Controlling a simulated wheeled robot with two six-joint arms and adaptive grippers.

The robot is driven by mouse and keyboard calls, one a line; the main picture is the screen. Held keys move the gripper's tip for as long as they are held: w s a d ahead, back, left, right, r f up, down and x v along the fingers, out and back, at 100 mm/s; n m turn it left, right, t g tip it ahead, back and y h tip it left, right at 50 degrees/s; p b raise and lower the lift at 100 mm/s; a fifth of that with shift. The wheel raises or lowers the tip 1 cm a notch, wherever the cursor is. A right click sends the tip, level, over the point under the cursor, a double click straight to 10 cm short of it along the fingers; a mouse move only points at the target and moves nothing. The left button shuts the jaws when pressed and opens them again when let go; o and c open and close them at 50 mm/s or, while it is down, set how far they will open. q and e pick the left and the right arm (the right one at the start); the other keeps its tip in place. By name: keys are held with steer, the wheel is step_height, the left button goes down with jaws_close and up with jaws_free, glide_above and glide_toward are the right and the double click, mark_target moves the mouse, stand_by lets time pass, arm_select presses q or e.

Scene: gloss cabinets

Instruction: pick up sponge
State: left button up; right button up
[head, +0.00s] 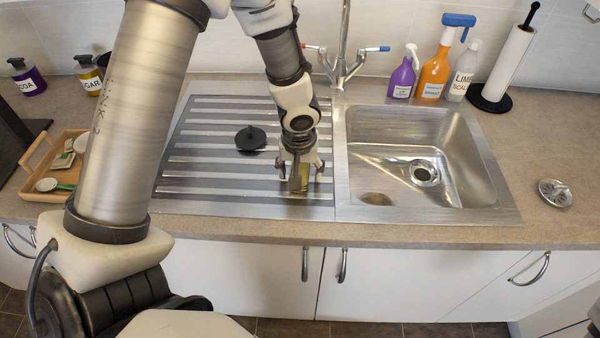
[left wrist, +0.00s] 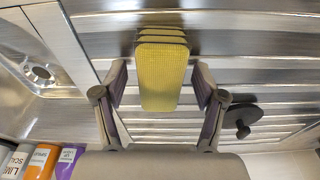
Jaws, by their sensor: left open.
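The yellow sponge (left wrist: 163,80) lies on the ribbed steel drainboard (head: 215,185). Its far end shows several stacked-looking ridges. In the left wrist view, the open fingers of my left gripper (left wrist: 160,82) stand on either side of the sponge, with a visible gap on each side. My right gripper is not in view.
A black sink plug (head: 251,138) lies on the drainboard, left of the gripper. The sink basin (head: 400,150) is to the right, with the tap (head: 344,60) behind. Spray bottles (head: 435,70) and a paper-towel holder (head: 507,60) stand at the back right. A wooden tray (head: 30,190) is at left.

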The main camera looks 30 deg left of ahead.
mark_target(301, 164)
arm_select(q)
steer(key=shift+c, duration=0.4)
steer(key=c, duration=1)
steer(key=shift+o, duration=0.2)
steer(key=shift+r+p, duration=0.25)
steer(key=shift+p, duration=0.15)
step_height(301, 164, up, 5)
steer(key=p, duration=0.2)
steer(key=shift+w+r+p, duration=0.1)
steer(key=shift+r+p, duration=0.1)
steer(key=shift+p, duration=0.15)
steer(key=r, duration=0.4)
steer(key=shift+s+r, duration=0.2)
steer(key=shift+r, duration=0.15)
steer(key=shift+w, duration=0.1)
steer(key=shift+f, duration=0.1)
steer(key=shift+c, duration=0.4)
